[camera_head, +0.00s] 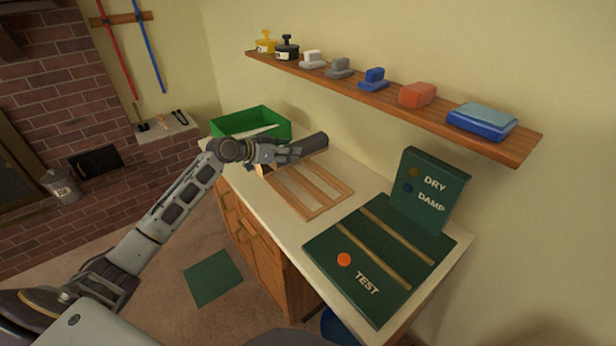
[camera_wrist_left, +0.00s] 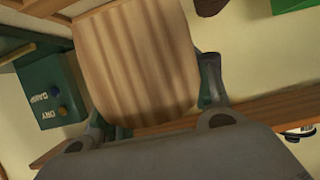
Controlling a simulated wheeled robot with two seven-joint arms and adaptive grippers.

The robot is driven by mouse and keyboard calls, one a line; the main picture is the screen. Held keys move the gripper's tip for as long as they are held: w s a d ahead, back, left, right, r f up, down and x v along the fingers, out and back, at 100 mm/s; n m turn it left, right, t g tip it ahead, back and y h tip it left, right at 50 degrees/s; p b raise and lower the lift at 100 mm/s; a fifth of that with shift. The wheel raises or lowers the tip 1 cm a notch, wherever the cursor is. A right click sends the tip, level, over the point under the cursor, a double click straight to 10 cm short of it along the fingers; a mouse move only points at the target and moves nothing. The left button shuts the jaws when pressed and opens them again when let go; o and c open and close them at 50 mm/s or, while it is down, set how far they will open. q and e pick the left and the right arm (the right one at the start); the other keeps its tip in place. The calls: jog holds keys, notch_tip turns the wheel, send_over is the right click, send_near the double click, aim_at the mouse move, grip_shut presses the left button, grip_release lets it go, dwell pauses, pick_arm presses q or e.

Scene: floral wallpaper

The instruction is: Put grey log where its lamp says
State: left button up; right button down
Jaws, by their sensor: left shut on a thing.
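My left gripper (camera_head: 296,151) is shut on the grey log (camera_head: 314,144), held above the far part of the counter between the green crate and the slatted rack. In the left wrist view, a pale, striped wooden face (camera_wrist_left: 140,65) fills the space between the fingers. The green test board (camera_head: 320,242) lies on the near counter, with an orange disc (camera_head: 344,260) by the word TEST. Its upright panel (camera_head: 430,190) has an amber lamp (camera_head: 413,172) by DRY and a blue lamp (camera_head: 408,188) by DAMP; both look dim. My right gripper is out of view.
A wooden slatted rack (camera_head: 317,211) lies on the counter, and a green crate (camera_head: 222,127) stands at its far end. A wall shelf (camera_head: 440,126) with several coloured items runs above. A green mat (camera_head: 213,278) lies on the floor. Part of a blue container (camera_head: 335,325) shows below the counter.

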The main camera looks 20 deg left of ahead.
pick_arm(q)
jog(key=shift+w+r, duration=0.1)
jog(key=shift+w, duration=0.05)
dwell(0.3)
jog(key=shift+f, duration=3.1)
jog(key=shift+f, duration=1.9)
jog(key=o, duration=1.4)
jog(key=shift+f, duration=0.1)
jog(key=shift+o, duration=0.2)
